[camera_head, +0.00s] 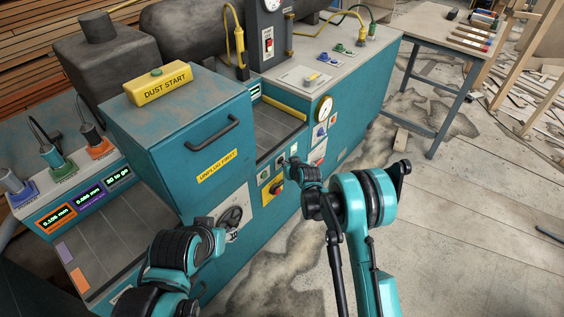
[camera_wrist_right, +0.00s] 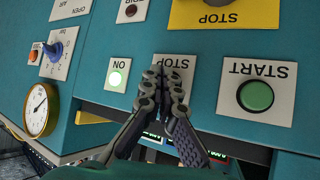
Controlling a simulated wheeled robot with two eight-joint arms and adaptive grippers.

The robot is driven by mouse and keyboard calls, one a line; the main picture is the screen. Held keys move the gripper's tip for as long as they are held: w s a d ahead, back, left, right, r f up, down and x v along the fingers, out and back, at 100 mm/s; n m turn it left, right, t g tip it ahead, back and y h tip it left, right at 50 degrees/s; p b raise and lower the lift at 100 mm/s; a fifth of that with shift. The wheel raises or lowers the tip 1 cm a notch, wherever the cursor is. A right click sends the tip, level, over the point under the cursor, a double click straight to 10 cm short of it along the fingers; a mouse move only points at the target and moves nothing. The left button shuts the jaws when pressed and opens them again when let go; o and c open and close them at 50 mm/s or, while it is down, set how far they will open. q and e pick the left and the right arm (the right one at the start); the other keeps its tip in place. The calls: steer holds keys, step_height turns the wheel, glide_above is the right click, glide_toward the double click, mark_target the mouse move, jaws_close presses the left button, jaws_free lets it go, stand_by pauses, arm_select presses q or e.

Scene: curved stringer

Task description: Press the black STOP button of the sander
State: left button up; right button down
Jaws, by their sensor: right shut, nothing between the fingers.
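The sander (camera_head: 190,140) is a teal machine with a front control panel. In the right wrist view, which shows the panel upside down, a white plate lettered STOP (camera_wrist_right: 176,62) sits between the green START button (camera_wrist_right: 255,95) and the lit ON lamp (camera_wrist_right: 117,77). My right gripper (camera_wrist_right: 162,75) is shut and empty, its fingertips in front of the STOP plate. The fingers hide the black button; I cannot tell whether they touch it. In the head view my right gripper (camera_head: 291,165) is at the panel. My left arm shows at lower left, but its gripper cannot be made out.
A pressure gauge (camera_wrist_right: 40,110) and a blue knob (camera_wrist_right: 54,50) are on the panel. A side table (camera_head: 455,38) stands at the back right.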

steer(key=shift+w+a, duration=0.1)
steer(key=shift+a, duration=0.05)
stand_by(0.5)
steer(key=shift+s+d, duration=0.5)
steer(key=shift+d, duration=0.15)
steer(key=shift+d, duration=0.1)
steer(key=s+d, duration=0.1)
steer(key=d, duration=0.1)
steer(key=s+d, duration=0.2)
stand_by(0.9)
